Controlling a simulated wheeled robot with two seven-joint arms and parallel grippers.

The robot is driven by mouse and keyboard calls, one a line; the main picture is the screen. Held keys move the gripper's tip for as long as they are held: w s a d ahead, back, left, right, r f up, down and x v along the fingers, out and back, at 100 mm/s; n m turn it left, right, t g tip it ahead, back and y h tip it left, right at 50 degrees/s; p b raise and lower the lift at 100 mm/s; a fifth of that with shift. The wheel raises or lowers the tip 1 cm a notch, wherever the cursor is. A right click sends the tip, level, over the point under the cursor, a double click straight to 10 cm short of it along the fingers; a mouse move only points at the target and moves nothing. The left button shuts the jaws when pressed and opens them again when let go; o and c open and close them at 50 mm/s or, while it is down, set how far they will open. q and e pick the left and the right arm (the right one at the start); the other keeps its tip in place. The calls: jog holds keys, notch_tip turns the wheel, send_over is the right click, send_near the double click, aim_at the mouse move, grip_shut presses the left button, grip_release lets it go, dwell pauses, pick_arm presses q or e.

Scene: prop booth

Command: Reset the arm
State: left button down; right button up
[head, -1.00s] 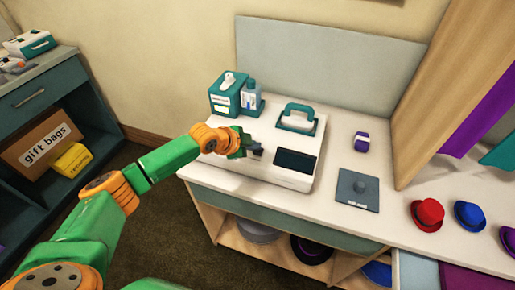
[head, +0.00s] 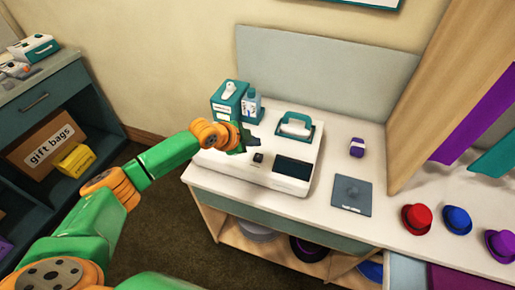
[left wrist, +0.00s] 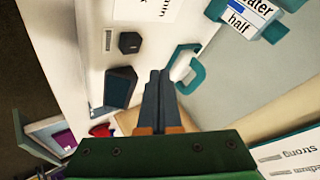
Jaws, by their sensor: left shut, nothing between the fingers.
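My left arm, green with orange joints, reaches in from the left in the head view. My left gripper (head: 251,146) is above the left part of a white machine (head: 228,160) on the counter. Its fingers are dark, together and empty, as the left wrist view (left wrist: 158,85) also shows. The machine has a teal handle (head: 294,117) on a lid, a dark screen (head: 292,168) and a small black button (head: 258,157), which stands clear of the fingers in the picture. My right gripper is not in view.
A teal tissue box (head: 226,101) and a bottle (head: 252,105) stand behind the machine. A purple-and-white item (head: 357,147), a grey plate (head: 351,195) and red (head: 416,219), blue (head: 456,220) and purple hats (head: 501,245) lie to the right. A wooden panel (head: 440,90) rises at the right.

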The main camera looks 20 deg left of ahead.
pick_arm(q)
jog(key=shift+r, duration=0.7)
jog(key=shift+f, duration=0.2)
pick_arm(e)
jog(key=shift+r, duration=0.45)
